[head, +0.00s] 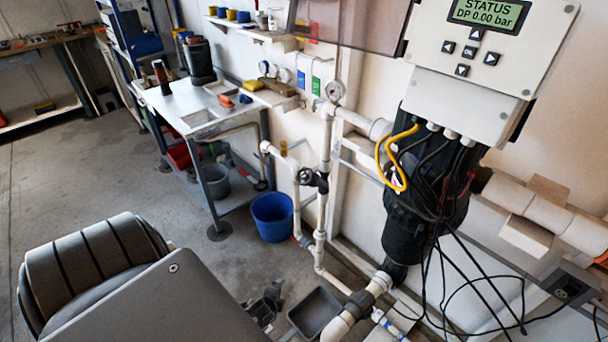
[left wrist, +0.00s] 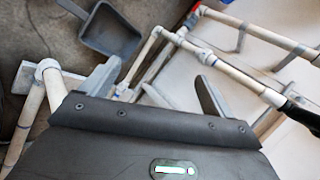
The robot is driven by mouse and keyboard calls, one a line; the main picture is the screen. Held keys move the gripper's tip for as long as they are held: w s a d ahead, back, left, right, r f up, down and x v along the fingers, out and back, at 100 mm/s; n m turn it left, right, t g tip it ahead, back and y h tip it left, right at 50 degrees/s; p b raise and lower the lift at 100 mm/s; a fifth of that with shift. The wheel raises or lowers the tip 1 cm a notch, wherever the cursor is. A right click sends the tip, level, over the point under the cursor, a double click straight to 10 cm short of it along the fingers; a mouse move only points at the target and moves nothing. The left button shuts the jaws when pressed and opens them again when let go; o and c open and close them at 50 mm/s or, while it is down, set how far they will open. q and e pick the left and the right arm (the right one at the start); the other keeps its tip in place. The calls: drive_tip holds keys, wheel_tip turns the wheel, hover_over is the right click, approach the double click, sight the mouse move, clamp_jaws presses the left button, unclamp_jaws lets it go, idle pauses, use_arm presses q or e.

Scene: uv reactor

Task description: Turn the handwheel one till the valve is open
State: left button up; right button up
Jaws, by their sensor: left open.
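A small black handwheel (head: 306,176) sits on the white pipework left of the black reactor body in the head view. Its label and its open or closed position cannot be made out. I cannot pick out a handwheel clearly in the left wrist view. My left gripper (left wrist: 157,70) is open there, its two grey fingers wide apart with nothing seen held between them. White pipes (left wrist: 182,40) lie beyond the fingers. My right gripper is not in view.
A control box (head: 488,52) reads "STATUS DP 0.00 bar". Loose black cables hang below it. A pressure gauge (head: 335,91) tops the pipework. A grey tray (head: 315,312) and blue bucket (head: 273,216) stand on the floor. A workbench (head: 180,107) is behind left.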

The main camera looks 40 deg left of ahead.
use_arm(q)
drive_tip(key=w+a+r+m+t+y+b, duration=0.1)
drive_tip(key=w+a+r+m, duration=0.1)
drive_tip(key=w+r, duration=0.15)
drive_tip(key=w+a+r+m+t, duration=0.1)
drive_tip(key=w+a+r, duration=0.1)
drive_tip(key=w, duration=0.3)
drive_tip(key=m+t+y+b, duration=0.4)
drive_tip(key=m+t+b, duration=0.15)
drive_tip(key=m, duration=0.35)
approach(304, 175)
drive_tip(key=shift+t, duration=0.45)
drive_tip(key=x, duration=1.1)
drive_tip(key=shift+s+a+f, duration=0.1)
drive_tip(key=shift+a+f, duration=0.05)
drive_tip(key=shift+f, duration=0.25)
drive_tip(key=shift+w+a, duration=0.25)
drive_tip(key=shift+w, duration=0.1)
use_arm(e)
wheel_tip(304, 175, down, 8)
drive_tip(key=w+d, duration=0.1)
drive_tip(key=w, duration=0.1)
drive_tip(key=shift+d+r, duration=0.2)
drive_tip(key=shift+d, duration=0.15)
use_arm(q)
drive_tip(key=c, duration=0.9)
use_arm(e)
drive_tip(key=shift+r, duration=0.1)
